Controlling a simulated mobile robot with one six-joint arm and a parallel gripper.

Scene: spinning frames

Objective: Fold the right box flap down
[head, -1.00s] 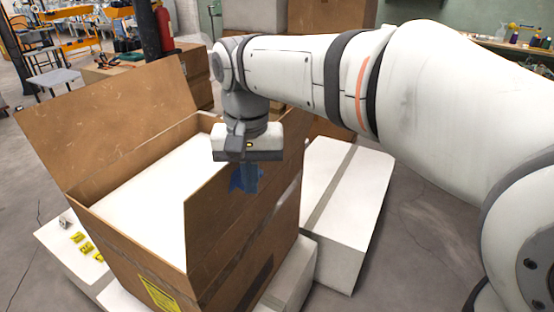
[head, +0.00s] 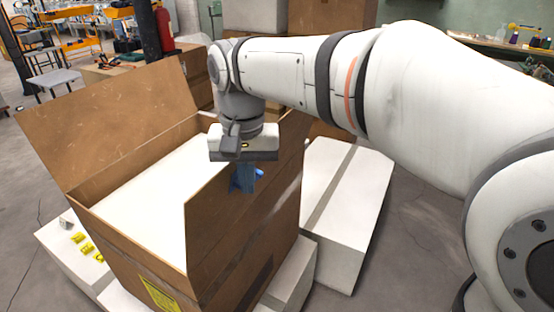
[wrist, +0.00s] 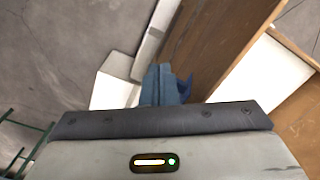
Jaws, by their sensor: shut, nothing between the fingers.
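The open brown cardboard box (head: 140,250) stands at the left of the head view with white contents (head: 150,190) inside. Its right flap (head: 215,215) stands upright along the right side; it also shows as a brown panel in the wrist view (wrist: 222,35). My gripper (head: 243,180) is shut and empty, with its blue fingers pointing down on the outer side of the right flap, near its upper edge. In the wrist view the fingers (wrist: 165,88) overlap the flap's edge; I cannot tell whether they touch it. The left flap (head: 110,125) stands open, leaning outward.
White boxes (head: 345,205) lie beside and below the cardboard box. More cardboard boxes (head: 325,45) and a red extinguisher (head: 164,30) stand behind. Grey floor (head: 425,250) is clear at the right.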

